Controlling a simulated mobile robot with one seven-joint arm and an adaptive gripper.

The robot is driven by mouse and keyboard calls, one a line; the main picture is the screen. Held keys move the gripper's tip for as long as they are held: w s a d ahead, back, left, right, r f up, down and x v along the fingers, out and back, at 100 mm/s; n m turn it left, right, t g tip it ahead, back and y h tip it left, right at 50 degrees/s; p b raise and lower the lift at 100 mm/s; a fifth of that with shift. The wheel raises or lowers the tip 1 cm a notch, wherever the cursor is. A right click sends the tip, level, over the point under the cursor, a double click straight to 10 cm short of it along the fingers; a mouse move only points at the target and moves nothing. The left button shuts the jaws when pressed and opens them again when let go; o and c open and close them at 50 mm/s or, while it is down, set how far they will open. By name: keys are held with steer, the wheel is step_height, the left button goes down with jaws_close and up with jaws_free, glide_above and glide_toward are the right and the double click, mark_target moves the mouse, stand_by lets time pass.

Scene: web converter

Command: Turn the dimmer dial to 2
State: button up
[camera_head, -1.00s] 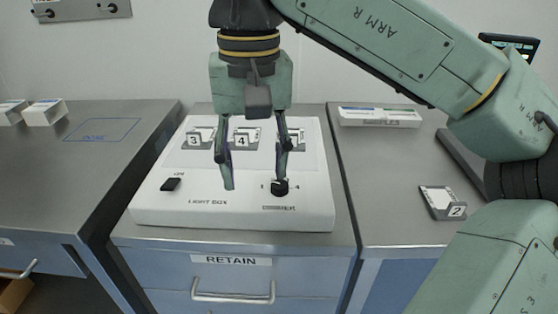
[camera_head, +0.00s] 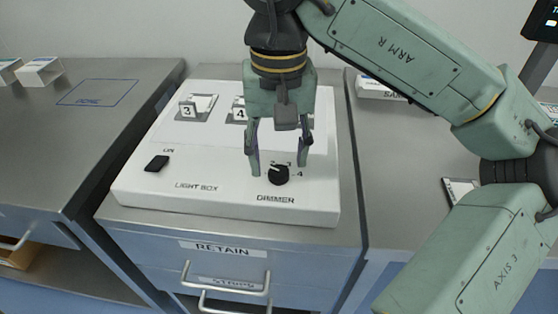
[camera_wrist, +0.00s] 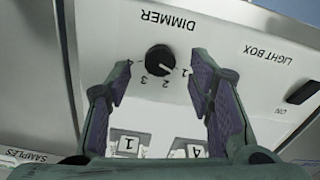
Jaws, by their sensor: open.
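The dimmer dial (camera_head: 278,175) is a round black knob on the front right of the white light box (camera_head: 150,195). It also shows in the wrist view (camera_wrist: 159,57), with the numbers 1 to 4 around it. Its pale pointer line seems to face near the 1, though it is small and hard to read. My gripper (camera_head: 279,169) is open and points down, one finger on each side of the dial in the head view. In the wrist view the dial lies between and beyond the fingertips, with no clear contact. Nothing is held.
A black ON switch (camera_head: 157,163) is at the box's front left. Numbered slides, including 3 (camera_head: 187,110) and 4 (camera_head: 240,114), lie on the box behind my gripper. A samples tray (camera_head: 380,88) stands on the right counter. The drawers (camera_head: 225,252) are below.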

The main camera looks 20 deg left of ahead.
mark_target(279, 174)
steer(key=shift+f, duration=1.35)
steer(key=shift+c, duration=0.4)
jaws_close()
